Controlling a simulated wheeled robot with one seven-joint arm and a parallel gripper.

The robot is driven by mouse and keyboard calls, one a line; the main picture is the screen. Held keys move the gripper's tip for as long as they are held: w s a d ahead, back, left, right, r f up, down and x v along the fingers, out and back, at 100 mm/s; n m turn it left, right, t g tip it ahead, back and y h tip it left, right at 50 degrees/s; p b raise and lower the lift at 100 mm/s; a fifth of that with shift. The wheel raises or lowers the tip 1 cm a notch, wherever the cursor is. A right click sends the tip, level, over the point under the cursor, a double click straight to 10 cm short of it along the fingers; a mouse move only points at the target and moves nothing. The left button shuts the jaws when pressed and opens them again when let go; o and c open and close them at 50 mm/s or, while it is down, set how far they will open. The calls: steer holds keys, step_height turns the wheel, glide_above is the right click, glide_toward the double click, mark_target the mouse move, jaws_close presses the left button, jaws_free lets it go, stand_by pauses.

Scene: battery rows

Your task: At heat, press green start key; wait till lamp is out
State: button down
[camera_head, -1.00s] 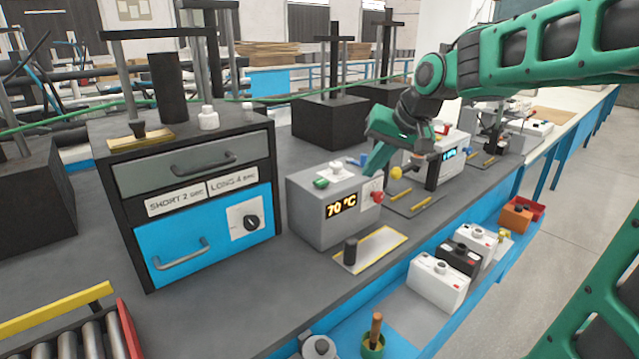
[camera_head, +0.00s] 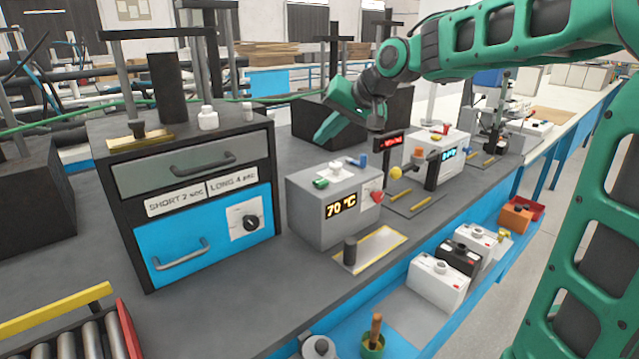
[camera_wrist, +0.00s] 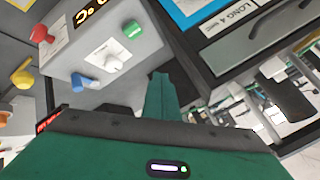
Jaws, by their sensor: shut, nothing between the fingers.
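The grey heater box (camera_head: 310,220) stands mid-bench and its display (camera_head: 341,205) reads 70 °C in yellow digits. A green key (camera_head: 320,183) sits on its top, near the left front; it also shows in the wrist view (camera_wrist: 132,29). A white knob (camera_head: 336,169) and a blue key (camera_head: 362,160) stand on the same top. A red knob (camera_head: 376,197) is on the front face. I cannot tell which part is the lamp or whether it is lit. My gripper (camera_head: 321,136) is shut and empty, above and behind the box top, apart from the green key.
A black cabinet with a grey drawer and blue door (camera_head: 205,230) stands left of the box. A second white unit (camera_head: 437,150) with a blue display and a red-lit sign (camera_head: 390,142) are to the right. A tray (camera_head: 370,250) with a black post lies in front. Several batteries stand lower.

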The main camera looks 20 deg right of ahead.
mark_target(325, 183)
steer(key=shift+f, duration=4.1)
steer(key=shift+f, duration=0.1)
steer(key=shift+s+f, duration=0.1)
steer(key=shift+f, duration=0.2)
steer(key=shift+f, duration=0.4)
steer(key=shift+r, duration=0.85)
steer(key=shift+r, duration=0.15)
steer(key=shift+r, duration=2.35)
